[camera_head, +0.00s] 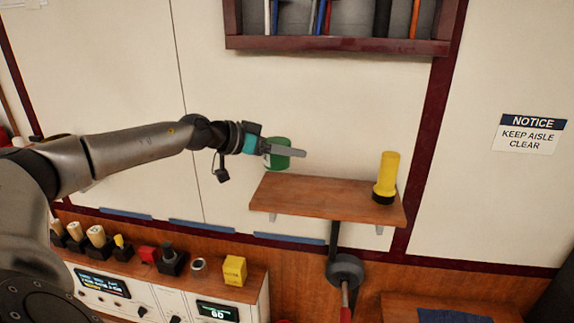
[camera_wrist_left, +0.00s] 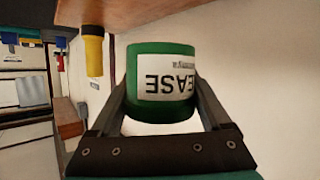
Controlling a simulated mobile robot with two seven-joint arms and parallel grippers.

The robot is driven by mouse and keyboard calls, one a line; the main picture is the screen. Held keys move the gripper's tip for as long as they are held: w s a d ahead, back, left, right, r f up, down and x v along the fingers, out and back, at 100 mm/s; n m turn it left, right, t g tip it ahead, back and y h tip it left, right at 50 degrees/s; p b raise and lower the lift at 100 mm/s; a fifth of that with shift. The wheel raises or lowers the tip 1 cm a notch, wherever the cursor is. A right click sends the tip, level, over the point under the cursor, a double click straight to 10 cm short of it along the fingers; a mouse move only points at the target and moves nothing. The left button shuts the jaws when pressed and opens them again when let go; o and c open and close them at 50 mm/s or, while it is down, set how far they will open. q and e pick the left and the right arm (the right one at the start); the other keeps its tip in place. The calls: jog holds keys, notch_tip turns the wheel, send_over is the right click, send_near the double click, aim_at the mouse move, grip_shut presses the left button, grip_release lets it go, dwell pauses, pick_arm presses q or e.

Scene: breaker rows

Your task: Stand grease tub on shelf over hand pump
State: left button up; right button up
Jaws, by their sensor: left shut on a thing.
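My left gripper (camera_head: 284,151) is shut on the green grease tub (camera_head: 276,160) and holds it in the air at the left end of the wooden shelf (camera_head: 315,198). The tub, with a white label, also shows in the left wrist view (camera_wrist_left: 162,110), between both fingers. That view is upside down; the shelf (camera_wrist_left: 130,12) is at its top, with a gap between it and the tub. The grey hand pump (camera_head: 345,268), with a red handle, is below the shelf. My right gripper is out of view.
A yellow torch (camera_head: 386,175) with a black base stands on the shelf's right end; the left and middle are bare. A dark red wall rack (camera_head: 340,44) is above. A bench with knobs and a yellow box (camera_head: 234,270) is below left.

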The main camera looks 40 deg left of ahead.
aim_at(287, 186)
pick_arm(q)
jog(key=f, duration=0.1)
jog(key=w+f, duration=0.1)
jog(key=shift+w+a+f, duration=0.1)
jog(key=shift+a+f, duration=0.15)
jog(key=shift+f, duration=0.05)
notch_tip(287, 186, down, 4)
jog(key=shift+f+b, duration=0.1)
jog(key=shift+b, duration=0.45)
jog(key=shift+w+a+f, duration=0.15)
jog(key=shift+w, duration=0.05)
jog(key=shift+f, duration=0.2)
jog(key=o, duration=1.6)
jog(key=shift+s, duration=0.1)
jog(key=shift+c, duration=0.2)
